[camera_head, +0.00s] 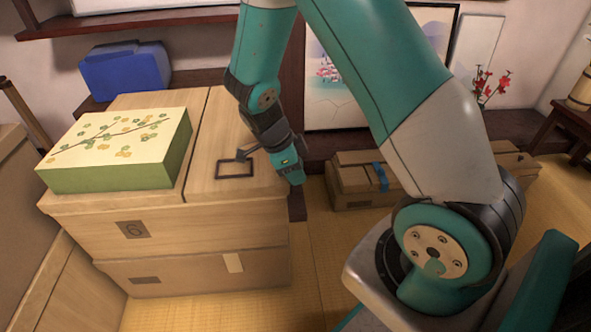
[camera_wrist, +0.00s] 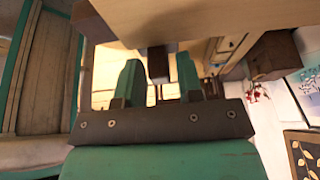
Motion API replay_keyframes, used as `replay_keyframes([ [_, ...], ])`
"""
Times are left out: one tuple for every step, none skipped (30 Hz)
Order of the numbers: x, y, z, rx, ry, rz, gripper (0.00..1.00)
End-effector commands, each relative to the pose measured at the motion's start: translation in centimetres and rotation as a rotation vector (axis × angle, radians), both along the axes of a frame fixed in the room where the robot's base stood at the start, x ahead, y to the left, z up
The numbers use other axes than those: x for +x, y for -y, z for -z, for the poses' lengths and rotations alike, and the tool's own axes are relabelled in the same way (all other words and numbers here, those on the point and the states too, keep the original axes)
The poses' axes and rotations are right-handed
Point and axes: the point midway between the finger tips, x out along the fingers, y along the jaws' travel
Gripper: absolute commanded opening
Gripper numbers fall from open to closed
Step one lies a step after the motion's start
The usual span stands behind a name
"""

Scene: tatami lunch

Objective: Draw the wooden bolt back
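My gripper (camera_wrist: 158,78) is open in the wrist view, its two teal fingers standing apart. A dark brown wooden peg (camera_wrist: 157,64), which may be the bolt's handle, shows between the fingers, with a gap on each side. I cannot tell whether it lies fully between them or just beyond. A pale wooden surface (camera_wrist: 185,18) spans the top of that view. In the head view my arm's end hangs at the right edge of the large wooden chest (camera_head: 190,225). The bolt and my fingertips cannot be made out there.
A green box with a floral lid (camera_head: 118,155) lies on the chest's left half. A dark square outline (camera_head: 235,176) marks its right half. Low wooden boxes (camera_head: 362,180) stand by the wall. A dark block (camera_wrist: 271,56) is right of my fingers. Tatami (camera_head: 330,262) lies open right of the chest.

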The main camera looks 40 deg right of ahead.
Motion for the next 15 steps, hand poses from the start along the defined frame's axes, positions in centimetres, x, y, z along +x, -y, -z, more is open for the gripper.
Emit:
replay_keyframes([
  [0.0, 0.0, 0.0, 0.0, 0.0, 0.0, 0.22],
  [0.0, 0.0, 0.0, 0.0, 0.0, 0.0, 0.15],
  [0.0, 0.0, 0.0, 0.0, 0.0, 0.0, 0.06],
  [0.0, 0.0, 0.0, 0.0, 0.0, 0.0, 0.0],
  [0.0, 0.0, 0.0, 0.0, 0.0, 0.0, 0.0],
  [0.0, 0.0, 0.0, 0.0, 0.0, 0.0, 0.0],
  [0.0, 0.0, 0.0, 0.0, 0.0, 0.0, 0.0],
  [0.0, 0.0, 0.0, 0.0, 0.0, 0.0, 0.0],
  [-0.1, -0.1, 0.0, 0.0, 0.0, -0.001, 0.0],
  [-0.3, -0.3, -0.1, 0.0, -0.001, -0.002, 0.0],
  [-0.7, -0.5, -0.1, 0.0, -0.003, -0.002, 0.0],
  [-1.2, -0.9, -0.1, 0.0, -0.003, -0.004, 0.0],
  [-1.7, -1.2, -0.2, 0.0, -0.004, -0.005, 0.0],
  [-2.1, -1.5, -0.2, -0.001, -0.004, -0.004, 0.0],
  [-2.6, -2.0, -0.2, -0.001, -0.004, -0.005, 0.0],
])
